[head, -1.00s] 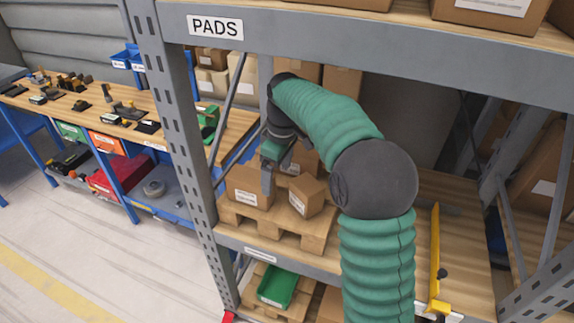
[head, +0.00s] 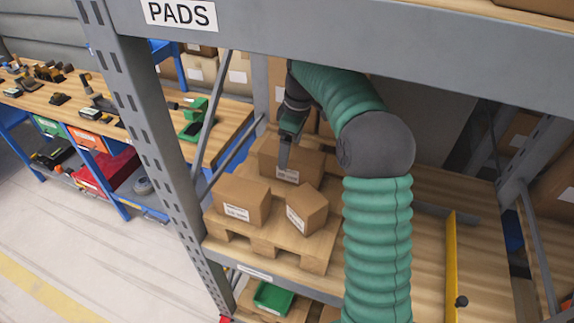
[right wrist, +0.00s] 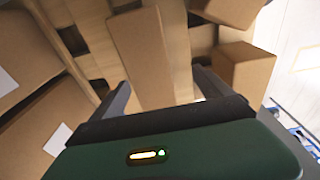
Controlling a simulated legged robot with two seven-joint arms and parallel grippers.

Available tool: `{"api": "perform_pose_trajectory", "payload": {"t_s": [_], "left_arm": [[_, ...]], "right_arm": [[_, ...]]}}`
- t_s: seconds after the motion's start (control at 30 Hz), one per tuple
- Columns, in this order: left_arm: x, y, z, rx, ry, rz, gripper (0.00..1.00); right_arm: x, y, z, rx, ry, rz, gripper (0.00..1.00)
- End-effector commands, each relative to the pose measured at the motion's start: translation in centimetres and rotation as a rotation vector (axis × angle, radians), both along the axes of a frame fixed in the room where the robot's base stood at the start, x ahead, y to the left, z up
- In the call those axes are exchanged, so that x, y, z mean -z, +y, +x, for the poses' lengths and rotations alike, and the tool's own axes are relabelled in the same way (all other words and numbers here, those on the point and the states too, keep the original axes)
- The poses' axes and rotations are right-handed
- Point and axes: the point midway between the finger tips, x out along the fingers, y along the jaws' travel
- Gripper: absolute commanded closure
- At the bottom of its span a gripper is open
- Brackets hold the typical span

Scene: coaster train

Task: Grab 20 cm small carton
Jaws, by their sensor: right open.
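Three brown cartons stand on a wooden pallet (head: 222,222) on the shelf: a left carton (head: 240,200), a small turned carton (head: 307,208) at the front right, and a wider back carton (head: 301,160). Which one is 20 cm is not readable. My right gripper (head: 284,160) hangs fingers down in front of the back carton, above and behind the front two. In the right wrist view my right gripper (right wrist: 162,82) is open, and a narrow carton (right wrist: 140,45) shows between and beyond its fingers. Contact cannot be told. My left gripper is not in view.
A grey rack post (head: 150,140) stands left of the pallet, with a beam labelled PADS (head: 180,14) above. A yellow bar (head: 451,265) lies at the right on bare shelf. More cartons (right wrist: 245,68) flank the fingers in the right wrist view.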

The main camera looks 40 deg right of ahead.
Motion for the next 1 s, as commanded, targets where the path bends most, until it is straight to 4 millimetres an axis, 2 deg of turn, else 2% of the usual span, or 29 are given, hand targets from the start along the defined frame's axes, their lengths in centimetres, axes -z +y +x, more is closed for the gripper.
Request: {"api": "perform_pose_trajectory", "payload": {"t_s": [0.13,0.33,0.43,0.63,1.0], "left_arm": [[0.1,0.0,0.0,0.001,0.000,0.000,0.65],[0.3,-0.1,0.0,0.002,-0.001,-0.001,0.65],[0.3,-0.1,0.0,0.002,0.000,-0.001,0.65],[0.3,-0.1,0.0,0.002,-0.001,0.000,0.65],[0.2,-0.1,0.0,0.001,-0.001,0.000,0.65]], "right_arm": [[2.2,-0.4,0.3,0.003,0.006,0.009,0.11],[5.9,0.7,0.6,0.003,0.015,0.014,0.11],[6.5,0.9,0.8,0.003,0.009,0.008,0.11],[6.1,1.2,0.9,0.002,0.003,0.001,0.12],[6.2,0.6,0.9,0.004,0.002,0.003,0.61]]}}
